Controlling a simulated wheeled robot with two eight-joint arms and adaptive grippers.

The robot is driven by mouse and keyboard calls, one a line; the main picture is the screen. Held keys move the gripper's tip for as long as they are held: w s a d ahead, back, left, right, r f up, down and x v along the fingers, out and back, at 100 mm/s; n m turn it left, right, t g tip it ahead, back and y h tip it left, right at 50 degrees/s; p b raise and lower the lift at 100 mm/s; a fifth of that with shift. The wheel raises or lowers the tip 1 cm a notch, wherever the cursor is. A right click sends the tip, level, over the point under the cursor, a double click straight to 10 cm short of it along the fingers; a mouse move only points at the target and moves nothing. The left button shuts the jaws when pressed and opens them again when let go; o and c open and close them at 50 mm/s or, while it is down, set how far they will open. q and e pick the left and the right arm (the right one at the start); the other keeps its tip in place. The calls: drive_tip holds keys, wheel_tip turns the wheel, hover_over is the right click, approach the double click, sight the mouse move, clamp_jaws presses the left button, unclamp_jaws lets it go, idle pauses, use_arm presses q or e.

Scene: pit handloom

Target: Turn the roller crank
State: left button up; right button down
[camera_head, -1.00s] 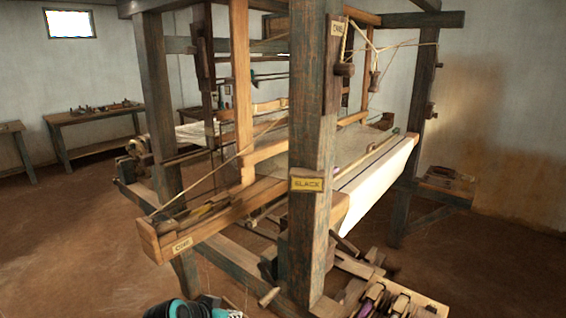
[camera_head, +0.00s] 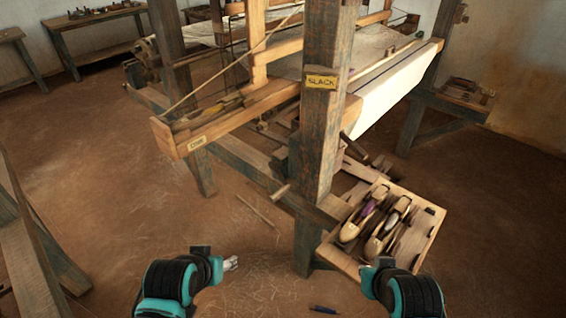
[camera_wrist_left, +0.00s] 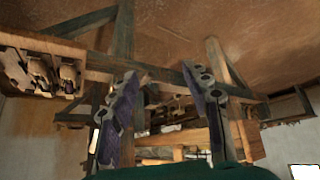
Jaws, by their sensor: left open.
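A short wooden handle (camera_head: 281,191), which looks like the roller crank, sticks out beside the front post (camera_head: 322,130) of the loom, below the SLACK label (camera_head: 320,82). My left gripper (camera_head: 231,263) is low in front of the loom, below and left of this handle and apart from it. In the left wrist view, my left gripper (camera_wrist_left: 160,75) has its two fingers spread with nothing held between them. The crank cannot be made out there. My right wrist is at the lower right, in front of the tray; its fingers cannot be made out.
A wooden tray (camera_head: 427,215) with shuttles sits right of the post. A wooden bench or frame (camera_head: 27,255) stands at the left edge. The floor left of the loom is mostly clear.

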use_arm(q)
drive_tip(key=w+d+r+n+h, duration=0.1)
drive_tip(key=w+d+n+h, duration=0.15)
drive_tip(key=w, duration=0.55)
drive_tip(key=w+d+r+n+h, duration=0.1)
drive_tip(key=w+d+n, duration=0.25)
drive_tip(key=w, duration=0.45)
drive_tip(key=n+t+h, duration=0.5)
drive_tip(key=n+h, duration=0.2)
drive_tip(key=n, duration=0.9)
hover_over(280, 193)
drive_tip(key=f+v, duration=0.1)
drive_tip(key=v, duration=0.4)
drive_tip(key=shift+y, duration=0.25)
drive_tip(key=f, duration=1.8)
drive_tip(key=shift+a, duration=0.2)
wheel_tip(280, 193, down, 8)
drive_tip(key=a+n+t+h, duration=0.1)
drive_tip(key=n+t, duration=0.1)
drive_tip(key=n, duration=0.2)
drive_tip(key=x, duration=0.2)
drive_tip(key=b+x, duration=0.1)
drive_tip(key=x, duration=0.2)
drive_tip(key=shift+d+f+b, duration=0.25)
drive_tip(key=shift+d+b, duration=0.15)
drive_tip(key=shift+d, duration=0.05)
drive_tip(key=shift+w+d+r, duration=0.1)
drive_tip(key=shift+w+d, duration=0.25)
drive_tip(key=shift+w, duration=0.25)
